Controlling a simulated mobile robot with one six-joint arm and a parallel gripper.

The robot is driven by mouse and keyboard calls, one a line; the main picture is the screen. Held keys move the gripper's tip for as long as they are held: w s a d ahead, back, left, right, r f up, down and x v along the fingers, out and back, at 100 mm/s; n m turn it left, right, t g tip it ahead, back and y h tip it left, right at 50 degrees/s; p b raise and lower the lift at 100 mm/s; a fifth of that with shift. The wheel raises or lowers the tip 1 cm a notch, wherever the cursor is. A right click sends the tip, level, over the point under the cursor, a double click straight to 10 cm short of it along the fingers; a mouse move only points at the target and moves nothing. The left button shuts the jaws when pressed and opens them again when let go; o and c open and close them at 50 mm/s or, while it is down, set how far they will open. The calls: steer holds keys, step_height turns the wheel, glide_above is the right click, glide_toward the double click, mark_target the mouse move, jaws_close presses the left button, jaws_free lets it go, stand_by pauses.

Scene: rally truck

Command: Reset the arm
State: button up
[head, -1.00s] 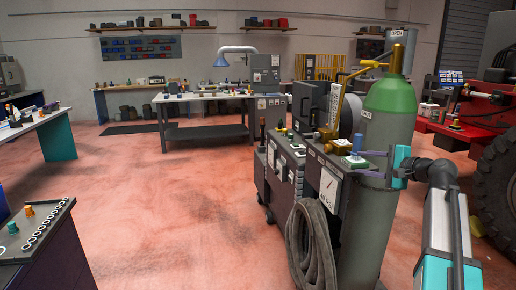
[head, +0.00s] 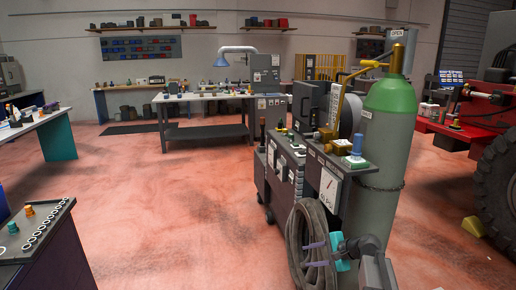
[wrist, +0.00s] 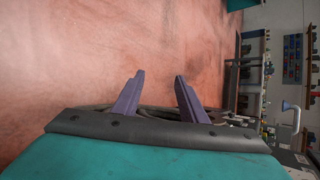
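My gripper (head: 305,255) is low at the right of centre in the head view, with its teal body in front of the welding cart's side. Its two purple fingers point left and overlap the coiled hose (head: 300,222) in the picture; I cannot tell whether they touch it. In the wrist view the fingers (wrist: 158,77) stand apart with only red floor between their tips. My gripper is open and holds nothing that I can see.
The welding cart (head: 333,188) with a green-topped gas cylinder (head: 384,150) stands close by. A red truck with a big tyre (head: 497,190) is at the right. The red floor (head: 160,210) between is clear.

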steer(key=s+a+f+n+g+h, duration=0.15)
steer(key=s+a+f+g, duration=0.3)
steer(key=s+f, duration=0.9)
steer(key=s+a+f+n+g+h, duration=0.1)
steer(key=s+a+f+n+g, duration=0.35)
steer(key=s+f, duration=0.9)
steer(key=s+d+f+n+g+h, duration=0.1)
steer(key=s+d+f+n, duration=0.1)
steer(key=s, duration=0.4)
steer(key=s+d+f+n+g+h, duration=0.1)
steer(key=s+d+f+n+h, duration=0.1)
steer(key=s+f, duration=0.3)
steer(key=s+d+f+n+g+h, duration=0.1)
steer(key=s+d+f+n+h, duration=0.1)
steer(key=s, duration=0.7)
step_height(320, 180, down, 2)
steer(key=shift+s+f+n, duration=0.1)
steer(key=shift+s+n, duration=0.1)
steer(key=shift+n, duration=0.5)
steer(key=shift+h, duration=0.25)
